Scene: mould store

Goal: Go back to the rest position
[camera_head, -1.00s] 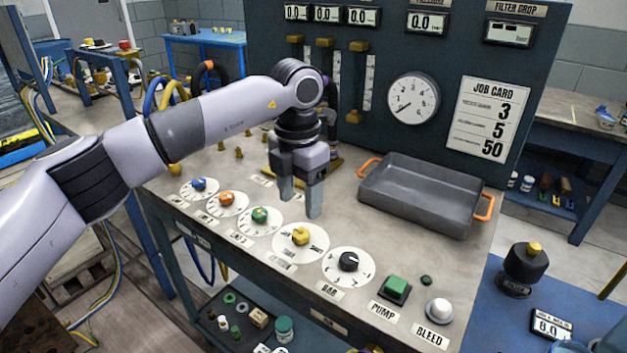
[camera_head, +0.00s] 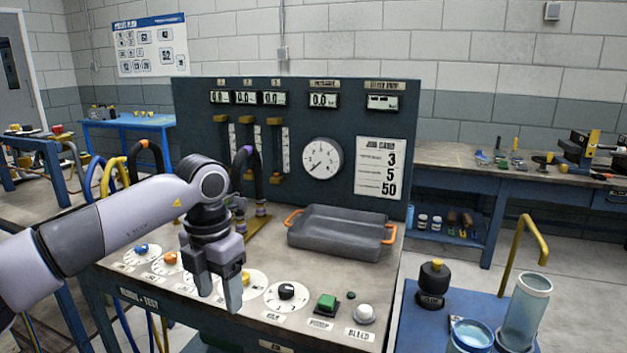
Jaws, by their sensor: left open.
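My left gripper (camera_head: 218,287) is open and empty. It points down over the row of dials on the front of the test bench (camera_head: 385,283), close to the yellow knob (camera_head: 246,278) and hiding part of the dials behind it. I cannot tell whether its fingertips touch the bench. My left arm reaches in from the left edge. My right gripper is not in view.
A grey tray with orange handles (camera_head: 340,236) sits on the bench at right of the gripper. The dark gauge panel (camera_head: 300,120) stands behind. Coloured hoses (camera_head: 106,175) rise behind the arm. A blue cart (camera_head: 412,318) holds a clear cylinder (camera_head: 527,305).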

